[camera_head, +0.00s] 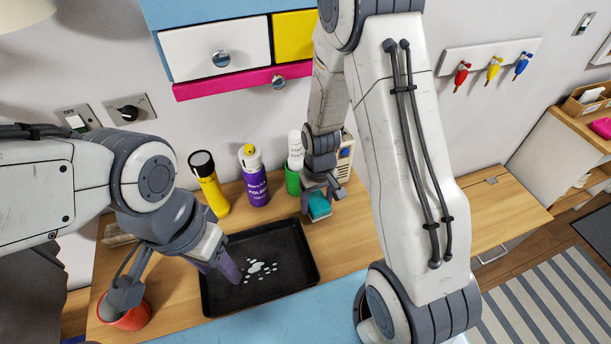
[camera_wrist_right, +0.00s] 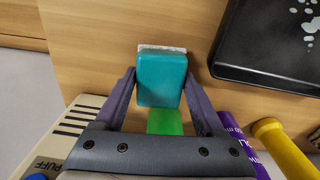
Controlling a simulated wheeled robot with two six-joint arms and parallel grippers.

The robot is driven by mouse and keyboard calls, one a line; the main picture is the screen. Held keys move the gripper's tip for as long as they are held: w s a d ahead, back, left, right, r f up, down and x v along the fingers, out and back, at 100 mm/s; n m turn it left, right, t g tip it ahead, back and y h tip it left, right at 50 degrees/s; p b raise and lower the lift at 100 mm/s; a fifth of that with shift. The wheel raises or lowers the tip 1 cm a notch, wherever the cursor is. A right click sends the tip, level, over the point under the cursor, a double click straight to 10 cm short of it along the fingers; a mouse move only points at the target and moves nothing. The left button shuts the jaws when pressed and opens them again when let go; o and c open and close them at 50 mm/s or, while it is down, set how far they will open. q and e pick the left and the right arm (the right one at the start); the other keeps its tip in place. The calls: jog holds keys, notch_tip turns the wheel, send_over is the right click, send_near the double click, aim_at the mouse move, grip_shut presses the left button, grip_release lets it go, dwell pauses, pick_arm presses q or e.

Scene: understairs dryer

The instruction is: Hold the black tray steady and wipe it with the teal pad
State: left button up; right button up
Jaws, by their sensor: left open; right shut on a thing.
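The black tray (camera_head: 296,284) lies flat on the wooden worktop, with a patch of white spots (camera_head: 262,268) on its middle. It also shows at the upper right of the right wrist view (camera_wrist_right: 240,55). My left gripper (camera_head: 172,296) is open wide at the tray's left side. One finger reaches over the tray; the other is by the red cup (camera_head: 132,318). Whether either finger touches anything is unclear. My right gripper (camera_wrist_right: 162,88) is shut on the teal pad (camera_wrist_right: 162,78), beyond the tray's far right corner. The pad also shows in the head view (camera_head: 319,206).
A yellow bottle with a black cap (camera_head: 212,190), a purple bottle (camera_head: 256,188) and a green container (camera_head: 293,181) stand behind the tray. A cream box (camera_head: 345,160) stands by my right gripper. Drawers (camera_head: 215,50) hang above. Worktop right of the tray is clear.

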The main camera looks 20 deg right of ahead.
jog(key=shift+s+r+n, duration=0.1)
jog(key=shift+r+n, duration=0.3)
jog(key=shift+n, duration=0.1)
jog(key=s+a+r+n, duration=0.4)
jog(key=s+a+n, duration=0.1)
jog(key=a+n, duration=0.25)
jog(key=s+a+r+n, duration=0.45)
jog(key=a+n, duration=0.25)
jog(key=n, duration=0.2)
jog(key=shift+m, duration=0.25)
jog(key=shift+s+f, duration=0.1)
jog(key=shift+f, duration=2.8)
pick_arm(q)
jog(key=shift+c, duration=1)
